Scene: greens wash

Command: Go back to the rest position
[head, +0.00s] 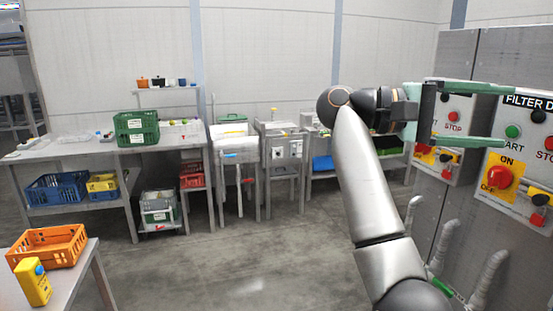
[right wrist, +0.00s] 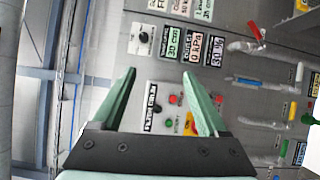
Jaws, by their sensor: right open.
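My right gripper (head: 468,115) is raised in front of the control cabinet (head: 495,60) at the right of the head view. Its two green fingers are spread apart with nothing between them. In the right wrist view, the open right gripper (right wrist: 160,100) points at the cabinet panel (right wrist: 225,60), with buttons and labels seen between and beyond the fingers. Whether the fingertips touch the panel cannot be told. My left gripper is not in view.
An orange crate (head: 62,243) and a yellow device (head: 32,282) are on a near table at lower left. A long bench (head: 70,148) with a green crate (head: 136,128) stands along the back wall. Pipes (head: 488,275) stick out low on the cabinet. The middle floor (head: 250,255) is clear.

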